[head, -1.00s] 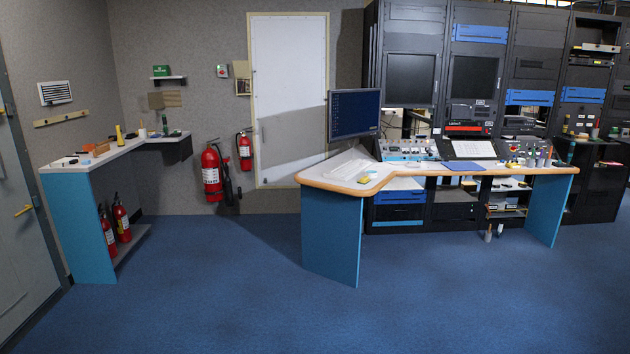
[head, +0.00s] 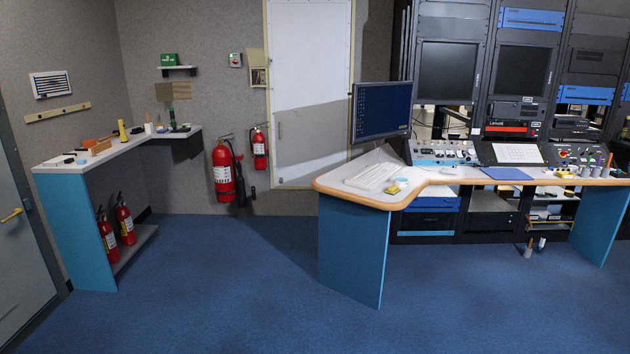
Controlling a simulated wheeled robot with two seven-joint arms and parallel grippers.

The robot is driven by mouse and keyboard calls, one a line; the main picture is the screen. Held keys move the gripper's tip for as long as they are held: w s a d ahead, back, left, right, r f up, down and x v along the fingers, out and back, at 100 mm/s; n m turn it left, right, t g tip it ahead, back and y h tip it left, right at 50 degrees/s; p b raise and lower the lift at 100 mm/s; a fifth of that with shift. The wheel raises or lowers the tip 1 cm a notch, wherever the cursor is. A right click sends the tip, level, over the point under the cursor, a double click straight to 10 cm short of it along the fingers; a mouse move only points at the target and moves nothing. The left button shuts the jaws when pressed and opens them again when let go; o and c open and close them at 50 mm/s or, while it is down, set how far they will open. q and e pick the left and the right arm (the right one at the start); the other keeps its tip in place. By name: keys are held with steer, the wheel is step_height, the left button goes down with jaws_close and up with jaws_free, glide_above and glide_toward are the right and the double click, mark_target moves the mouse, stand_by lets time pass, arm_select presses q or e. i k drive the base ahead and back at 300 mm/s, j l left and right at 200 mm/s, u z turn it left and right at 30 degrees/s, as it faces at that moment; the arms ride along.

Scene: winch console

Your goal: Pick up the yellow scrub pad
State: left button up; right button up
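A small yellow pad (head: 393,189) lies on the white top of the console desk (head: 350,190), near its front edge and right of the white keyboard (head: 370,177). It looks like the scrub pad, but it is too small to see its texture. A light object lies right beside it. Neither of my grippers shows in the head view.
Open blue carpet (head: 220,280) lies in front of the desk. The desk's blue end panel (head: 352,250) stands on the floor. A shelf counter (head: 72,164) with a yellow flashlight-like object (head: 122,131) is at left. Fire extinguishers (head: 223,172) hang on the back wall.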

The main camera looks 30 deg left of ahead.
mark_target(392, 190)
steer(key=i+j+u, duration=0.2)
steer(key=i, duration=0.55)
steer(key=i+j+u, duration=0.15)
steer(key=i, duration=0.65)
